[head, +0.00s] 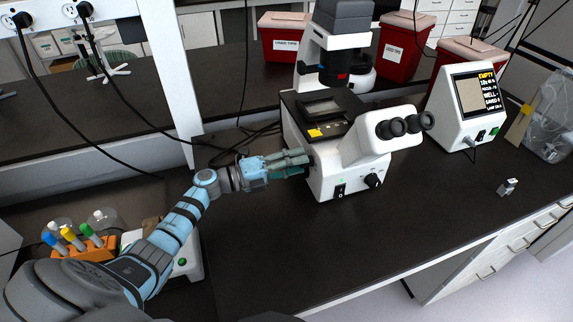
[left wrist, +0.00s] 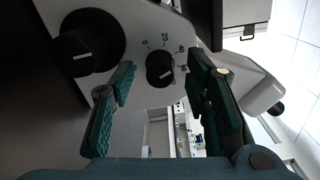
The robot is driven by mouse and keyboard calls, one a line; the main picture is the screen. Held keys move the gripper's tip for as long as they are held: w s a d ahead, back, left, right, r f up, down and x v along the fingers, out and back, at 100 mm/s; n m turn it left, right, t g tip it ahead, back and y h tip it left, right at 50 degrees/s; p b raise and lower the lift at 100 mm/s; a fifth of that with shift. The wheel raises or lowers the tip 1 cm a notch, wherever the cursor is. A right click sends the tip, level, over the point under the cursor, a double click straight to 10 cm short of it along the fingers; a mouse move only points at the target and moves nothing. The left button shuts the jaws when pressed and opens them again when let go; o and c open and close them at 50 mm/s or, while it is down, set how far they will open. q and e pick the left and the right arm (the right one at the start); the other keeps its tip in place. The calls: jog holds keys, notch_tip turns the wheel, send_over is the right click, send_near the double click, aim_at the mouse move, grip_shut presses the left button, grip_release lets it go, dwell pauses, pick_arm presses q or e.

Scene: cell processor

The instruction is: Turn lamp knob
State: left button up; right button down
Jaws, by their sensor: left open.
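The white microscope (head: 338,178) stands on the dark bench. My left gripper (head: 303,161) is at its left side, level with the lower body. The open green-padded fingers stand on either side of this knob in the picture, with gaps to both. I cannot tell whether the tips reach its depth. In the head view this side of the microscope is hidden. My right gripper is not in view.
A larger black knob (left wrist: 89,42) is close to the left finger. A white display unit (head: 467,107) stands right of the microscope, and an orange tube rack (head: 84,249) at lower left. Red bins (head: 282,38) stand behind. The bench front right is mostly clear.

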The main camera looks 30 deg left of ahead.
pick_arm(q)
jog(key=v, duration=1.1)
jog(key=shift+s+a, duration=0.25)
jog(key=shift+s, duration=0.05)
